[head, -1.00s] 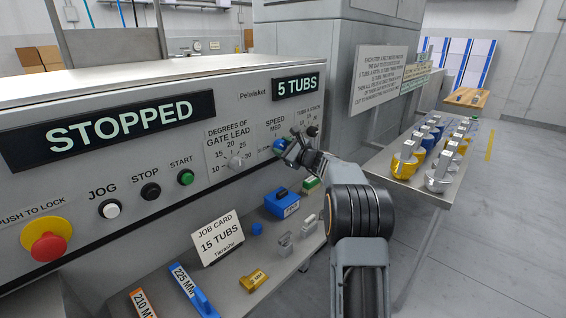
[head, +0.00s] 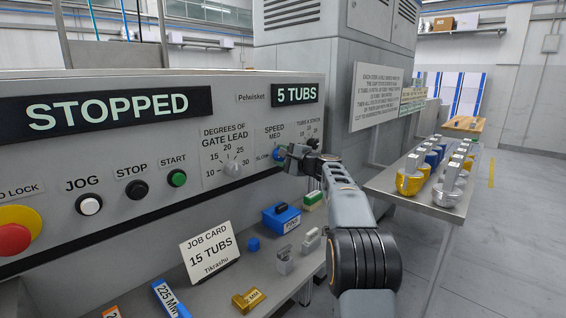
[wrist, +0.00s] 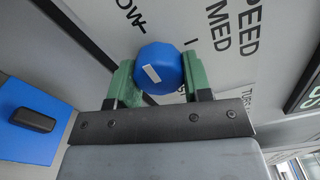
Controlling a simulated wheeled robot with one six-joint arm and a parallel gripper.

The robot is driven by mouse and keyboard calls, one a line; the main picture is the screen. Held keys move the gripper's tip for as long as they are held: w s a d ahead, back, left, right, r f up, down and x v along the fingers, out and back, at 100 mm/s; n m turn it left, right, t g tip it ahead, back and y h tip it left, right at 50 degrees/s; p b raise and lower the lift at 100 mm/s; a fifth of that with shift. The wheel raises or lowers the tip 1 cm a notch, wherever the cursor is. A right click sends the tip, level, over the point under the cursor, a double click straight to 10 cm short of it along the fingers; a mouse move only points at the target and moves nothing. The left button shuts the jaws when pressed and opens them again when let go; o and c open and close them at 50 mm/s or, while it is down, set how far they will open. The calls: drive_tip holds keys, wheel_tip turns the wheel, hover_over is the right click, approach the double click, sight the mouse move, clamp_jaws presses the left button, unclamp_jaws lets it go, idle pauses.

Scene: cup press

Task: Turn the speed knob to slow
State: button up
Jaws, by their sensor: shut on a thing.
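The blue speed knob (head: 278,153) is on the grey control panel (head: 150,150), under the SPEED label and beside the words SLOW and MED. In the wrist view the knob (wrist: 159,68) shows a short white mark on its face, left of its middle. I cannot tell for sure which word the mark points to. My gripper (wrist: 157,80) has its green fingers closed on both sides of the knob. In the head view my gripper (head: 287,157) reaches the knob from the right and partly covers it.
The gate lead knob (head: 231,163) is left of the speed knob. The display (head: 108,113) reads STOPPED. A job card (head: 209,246), a blue box (head: 281,218) and small metal pieces (head: 284,261) are on the shelf below. A table with weights (head: 410,180) stands at right.

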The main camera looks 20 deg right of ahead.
drive_tip(key=shift+n, duration=0.3)
idle(0.4)
drive_tip(key=o, duration=0.9)
drive_tip(key=b+v, duration=0.1)
drive_tip(key=v, duration=1.2)
drive_tip(key=shift+s+d, duration=0.15)
drive_tip(key=shift+s, duration=0.2)
drive_tip(key=shift+r, duration=0.1)
